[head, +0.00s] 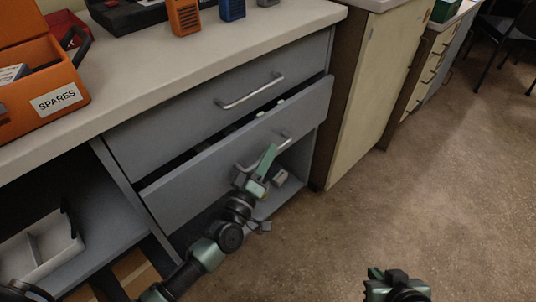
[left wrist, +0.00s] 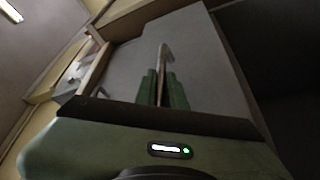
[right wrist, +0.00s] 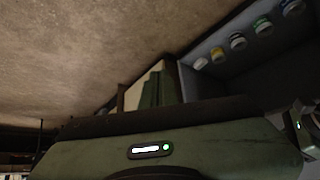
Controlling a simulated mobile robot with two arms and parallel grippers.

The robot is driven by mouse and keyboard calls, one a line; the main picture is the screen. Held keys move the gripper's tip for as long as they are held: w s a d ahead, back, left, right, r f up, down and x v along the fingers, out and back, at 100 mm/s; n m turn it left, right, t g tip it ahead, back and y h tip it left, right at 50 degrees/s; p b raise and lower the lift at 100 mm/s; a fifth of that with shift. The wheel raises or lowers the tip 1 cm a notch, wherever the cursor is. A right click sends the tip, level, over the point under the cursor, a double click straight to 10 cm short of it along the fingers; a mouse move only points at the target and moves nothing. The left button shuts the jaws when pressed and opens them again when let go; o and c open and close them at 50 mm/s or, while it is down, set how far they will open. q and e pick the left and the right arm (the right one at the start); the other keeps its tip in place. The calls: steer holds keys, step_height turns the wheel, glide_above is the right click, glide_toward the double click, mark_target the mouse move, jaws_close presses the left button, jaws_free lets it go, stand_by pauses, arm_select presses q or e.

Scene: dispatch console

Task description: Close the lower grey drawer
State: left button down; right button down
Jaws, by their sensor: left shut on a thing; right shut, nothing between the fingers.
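The lower grey drawer (head: 215,165) is part-way open; its front stands out from the cabinet, with a dark gap behind its top edge. Its metal bar handle (head: 285,140) is on the front. My left gripper (head: 264,164) is at this handle. In the left wrist view the green fingers (left wrist: 162,88) are shut on the handle (left wrist: 164,55), before the grey drawer front (left wrist: 200,55). My right gripper (head: 376,274) is low over the floor, away from the drawer. Its fingers (right wrist: 158,86) are shut and empty in the right wrist view.
The upper grey drawer (head: 180,120) with its bar handle (head: 250,92) is shut, under the worktop (head: 190,75). An orange SPARES box (head: 40,110) and radios (head: 184,16) stand on top. A white tray (head: 40,250) lies on the lower left shelf. The floor (head: 420,190) to the right is clear.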

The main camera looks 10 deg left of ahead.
mark_target(255, 147)
stand_by(0.8)
